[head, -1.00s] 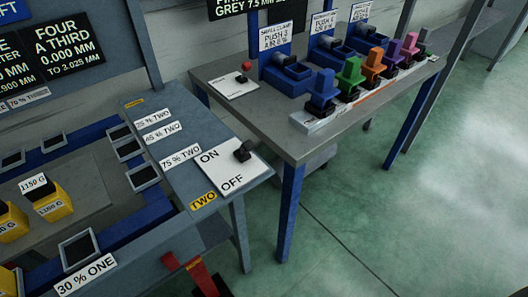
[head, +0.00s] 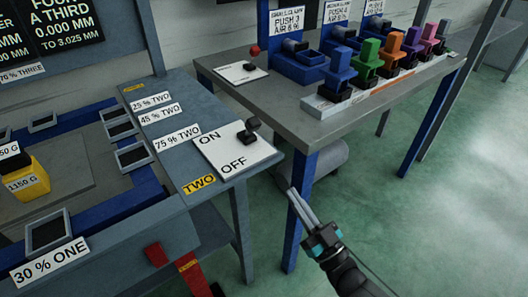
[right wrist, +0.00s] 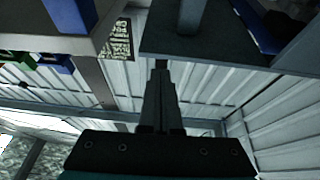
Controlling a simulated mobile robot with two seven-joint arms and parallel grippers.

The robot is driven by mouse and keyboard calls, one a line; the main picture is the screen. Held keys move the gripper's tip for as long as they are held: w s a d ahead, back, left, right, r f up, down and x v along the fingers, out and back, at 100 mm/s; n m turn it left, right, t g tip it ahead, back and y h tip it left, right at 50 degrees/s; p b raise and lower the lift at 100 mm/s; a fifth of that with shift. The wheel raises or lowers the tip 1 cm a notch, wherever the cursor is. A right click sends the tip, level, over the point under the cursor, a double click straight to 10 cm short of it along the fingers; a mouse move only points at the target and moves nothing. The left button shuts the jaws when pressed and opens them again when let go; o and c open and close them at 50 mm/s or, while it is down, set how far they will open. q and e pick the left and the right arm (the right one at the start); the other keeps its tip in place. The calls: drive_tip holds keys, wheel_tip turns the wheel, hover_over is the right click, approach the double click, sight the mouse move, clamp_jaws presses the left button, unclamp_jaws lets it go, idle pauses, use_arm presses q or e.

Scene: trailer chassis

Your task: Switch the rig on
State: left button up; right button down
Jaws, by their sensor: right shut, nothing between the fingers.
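A white ON/OFF plate (head: 216,153) lies on the right end of the near bench, beside a yellow TWO label (head: 199,184). Its dark switch lever (head: 249,130) stands at the plate's right edge, nearer the ON side's height than the lower OFF word; its exact setting I cannot tell. My right gripper (head: 294,196) is shut and empty, below and right of the plate, in front of the far table's blue leg and apart from the switch. In the right wrist view the shut fingers (right wrist: 160,85) point toward a bench underside. My left gripper is not in view.
The far table (head: 290,117) carries a second small switch plate (head: 240,72), a red button (head: 255,50) and a row of coloured blocks (head: 368,61). A yellow 1150 G weight (head: 27,178) stands on the near bench. Green floor (head: 430,220) is clear at right.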

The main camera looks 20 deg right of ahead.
sight(256, 129)
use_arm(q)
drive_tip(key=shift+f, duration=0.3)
use_arm(e)
drive_tip(key=r, duration=0.1)
drive_tip(key=r+t+y, duration=0.1)
drive_tip(key=shift+s+r, duration=0.25)
drive_tip(key=shift+r, duration=0.05)
drive_tip(key=shift+w+a, duration=0.1)
drive_tip(key=b+x, duration=0.1)
drive_tip(key=x, duration=1.1)
drive_tip(key=shift+w+a+r, duration=0.1)
drive_tip(key=shift+w+r, duration=0.1)
drive_tip(key=shift+r, duration=0.1)
drive_tip(key=shift+w+a+r, duration=0.2)
drive_tip(key=shift+w+r, duration=0.05)
drive_tip(key=shift+w, duration=0.2)
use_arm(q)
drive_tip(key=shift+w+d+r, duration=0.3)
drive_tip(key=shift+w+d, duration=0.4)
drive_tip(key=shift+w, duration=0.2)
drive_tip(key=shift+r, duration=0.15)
